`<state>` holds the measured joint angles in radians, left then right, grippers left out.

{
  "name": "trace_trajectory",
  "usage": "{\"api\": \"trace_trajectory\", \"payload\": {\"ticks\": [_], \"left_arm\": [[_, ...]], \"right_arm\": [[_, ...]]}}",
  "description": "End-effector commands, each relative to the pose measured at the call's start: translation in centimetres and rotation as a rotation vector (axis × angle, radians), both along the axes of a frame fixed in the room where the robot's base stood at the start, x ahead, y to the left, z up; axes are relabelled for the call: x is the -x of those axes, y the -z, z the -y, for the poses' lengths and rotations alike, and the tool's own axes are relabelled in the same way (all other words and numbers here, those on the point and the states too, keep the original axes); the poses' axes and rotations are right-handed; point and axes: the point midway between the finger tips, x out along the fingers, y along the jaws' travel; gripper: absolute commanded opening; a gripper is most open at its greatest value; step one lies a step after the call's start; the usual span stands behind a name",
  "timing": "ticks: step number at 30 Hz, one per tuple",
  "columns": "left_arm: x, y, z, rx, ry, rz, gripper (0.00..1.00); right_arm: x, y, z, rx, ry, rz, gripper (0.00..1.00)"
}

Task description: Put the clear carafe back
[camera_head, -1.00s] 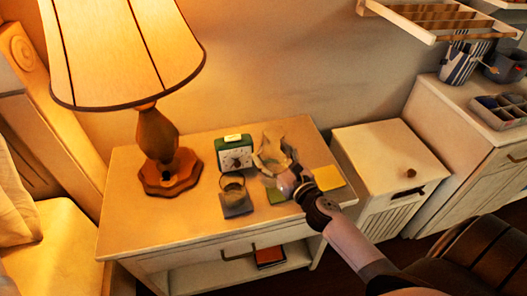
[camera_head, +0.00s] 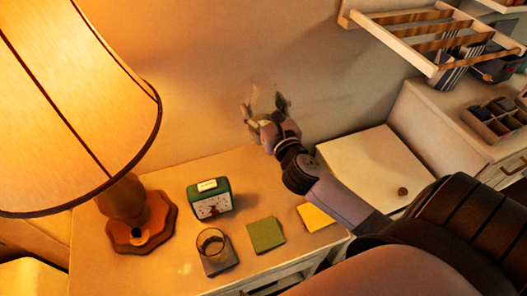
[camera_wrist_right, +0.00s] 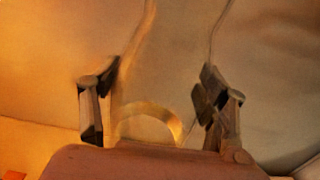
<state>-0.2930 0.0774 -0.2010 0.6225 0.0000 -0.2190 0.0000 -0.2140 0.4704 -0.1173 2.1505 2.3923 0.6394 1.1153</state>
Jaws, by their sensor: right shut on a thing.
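The clear carafe (camera_head: 264,101) is up against the wall behind the nightstand in the head view, seen faintly between my right gripper's fingers. My right gripper (camera_head: 266,110) is shut on it and holds it above the nightstand's back edge. In the right wrist view, the carafe's outline and a curved bright rim (camera_wrist_right: 150,109) show between the two fingers (camera_wrist_right: 155,95). My own wrist hides part of the carafe in the head view. My left gripper is not in view.
On the nightstand (camera_head: 165,190) are a lamp (camera_head: 128,215), a green clock (camera_head: 209,198), a glass (camera_head: 211,243) on a dark coaster (camera_head: 219,264), a bare green coaster (camera_head: 265,235) and a yellow one (camera_head: 316,217). A white cabinet (camera_head: 375,170) stands right. A wall rack (camera_head: 440,30) hangs above.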

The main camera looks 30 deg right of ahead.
Motion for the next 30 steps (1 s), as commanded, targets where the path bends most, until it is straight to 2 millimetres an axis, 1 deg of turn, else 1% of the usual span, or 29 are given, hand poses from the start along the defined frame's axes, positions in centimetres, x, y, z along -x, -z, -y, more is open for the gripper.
{"api": "trace_trajectory", "payload": {"ticks": [1,3,5,8,9,12,16,19,22,27,30], "left_arm": [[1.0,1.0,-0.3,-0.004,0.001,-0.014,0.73],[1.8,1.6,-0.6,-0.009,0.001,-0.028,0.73],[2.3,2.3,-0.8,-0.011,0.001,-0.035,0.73],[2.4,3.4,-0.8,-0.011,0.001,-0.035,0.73],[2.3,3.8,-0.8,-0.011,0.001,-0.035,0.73],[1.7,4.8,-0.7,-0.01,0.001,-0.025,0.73],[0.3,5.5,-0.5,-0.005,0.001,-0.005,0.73],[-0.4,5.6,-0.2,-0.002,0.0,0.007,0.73],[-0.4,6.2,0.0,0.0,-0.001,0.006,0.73],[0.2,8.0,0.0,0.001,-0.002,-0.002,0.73],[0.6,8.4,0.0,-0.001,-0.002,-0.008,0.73]], "right_arm": [[0.0,1.8,0.0,-0.001,0.002,-0.001,0.09],[0.0,3.6,0.0,0.0,0.002,-0.001,0.09],[0.0,5.2,0.1,0.0,0.003,0.001,0.09],[0.0,7.7,0.1,-0.001,0.002,0.001,0.09],[0.0,8.7,0.0,-0.001,0.002,0.001,0.09],[0.0,10.9,0.1,0.0,0.002,0.002,0.09],[0.0,12.5,0.0,0.001,0.001,0.004,0.09],[0.0,12.9,0.0,0.002,-0.001,0.006,0.09],[0.0,13.9,0.0,0.001,0.0,0.004,0.09],[0.0,16.5,0.0,0.001,0.001,0.004,0.09],[0.0,17.2,0.1,0.002,0.0,0.004,0.09]]}}
